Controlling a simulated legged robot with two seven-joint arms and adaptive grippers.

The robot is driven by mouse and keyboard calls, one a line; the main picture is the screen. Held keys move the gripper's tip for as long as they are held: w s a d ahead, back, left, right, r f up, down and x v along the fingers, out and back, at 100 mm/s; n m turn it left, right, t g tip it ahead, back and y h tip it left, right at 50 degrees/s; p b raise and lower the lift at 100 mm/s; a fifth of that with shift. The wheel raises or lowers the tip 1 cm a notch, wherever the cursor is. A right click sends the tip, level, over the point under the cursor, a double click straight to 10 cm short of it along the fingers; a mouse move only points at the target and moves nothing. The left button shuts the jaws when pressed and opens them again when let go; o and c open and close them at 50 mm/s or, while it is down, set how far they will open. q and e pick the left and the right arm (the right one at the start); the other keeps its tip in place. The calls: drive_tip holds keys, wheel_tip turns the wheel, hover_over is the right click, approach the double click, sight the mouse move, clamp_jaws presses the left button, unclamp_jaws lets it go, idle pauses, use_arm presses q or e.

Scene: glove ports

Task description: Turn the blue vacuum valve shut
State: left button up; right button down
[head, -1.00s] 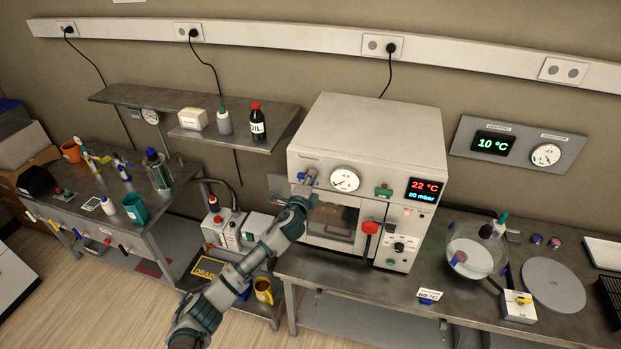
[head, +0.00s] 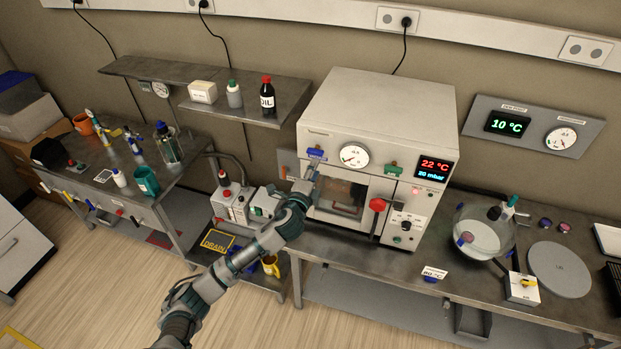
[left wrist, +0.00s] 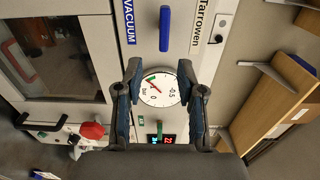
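The blue vacuum valve (head: 316,153) is on the upper left front of the white oven (head: 375,105), left of the round gauge (head: 354,155). Its bar handle lies level across the oven front. In the left wrist view the blue handle (left wrist: 165,30) stands beside the VACUUM label, above the gauge (left wrist: 159,88). My left gripper (head: 309,180) is just below the valve in the head view. My right gripper is not in view.
A red knob (head: 377,205) sticks out beside the oven window, and a green knob (head: 392,168) is right of the gauge. A shelf (head: 215,92) with bottles is left of the oven. A glass bowl (head: 484,237) stands on the bench to the right.

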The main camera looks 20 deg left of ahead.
use_arm(q)
drive_tip(key=shift+s, duration=1.85)
